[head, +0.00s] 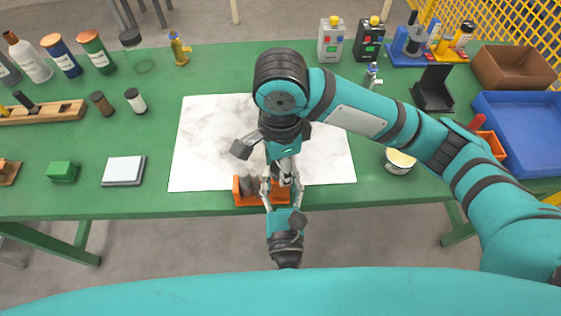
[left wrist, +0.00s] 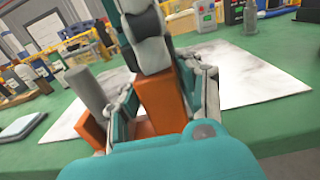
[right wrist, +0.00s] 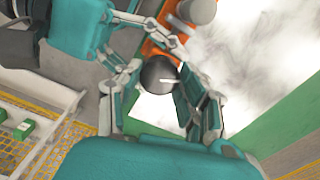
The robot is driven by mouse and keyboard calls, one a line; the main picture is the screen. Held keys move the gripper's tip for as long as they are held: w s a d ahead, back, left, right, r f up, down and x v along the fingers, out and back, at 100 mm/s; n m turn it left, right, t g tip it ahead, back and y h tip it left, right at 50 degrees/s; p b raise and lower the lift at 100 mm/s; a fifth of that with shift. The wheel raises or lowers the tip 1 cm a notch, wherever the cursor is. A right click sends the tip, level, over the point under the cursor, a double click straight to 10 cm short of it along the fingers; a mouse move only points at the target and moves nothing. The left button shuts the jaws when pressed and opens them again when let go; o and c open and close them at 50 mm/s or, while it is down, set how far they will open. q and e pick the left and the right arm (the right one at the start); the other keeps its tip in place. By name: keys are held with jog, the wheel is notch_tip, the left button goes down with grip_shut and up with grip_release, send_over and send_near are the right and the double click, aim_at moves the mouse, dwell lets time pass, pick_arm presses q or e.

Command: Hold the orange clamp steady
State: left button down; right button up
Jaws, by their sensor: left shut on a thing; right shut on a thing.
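The orange clamp (head: 243,192) lies at the table's front edge, partly hidden by my grippers. It also shows in the left wrist view (left wrist: 157,103) and the right wrist view (right wrist: 155,42). A grey cylinder (left wrist: 86,88) stands up at its left end. My left gripper (head: 282,195) reaches in from the front and is shut on the clamp's orange body. My right gripper (head: 282,176) comes down from above and is shut on a dark, round-ended part (right wrist: 159,72) at the clamp. Where that part joins the clamp is hidden.
A white marbled sheet (head: 205,150) lies behind the clamp on the green table (head: 90,205). A grey block (head: 124,170) and a green block (head: 62,171) are at the left. A round tin (head: 399,162) and a blue tray (head: 525,125) are at the right, near my right arm.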

jog(key=shift+w+d+m, duration=0.1)
jog(key=shift+w+m, duration=0.1)
jog(key=shift+m, duration=0.9)
jog(key=o, duration=1.2)
jog(key=shift+s, duration=0.1)
jog(key=shift+s, duration=0.1)
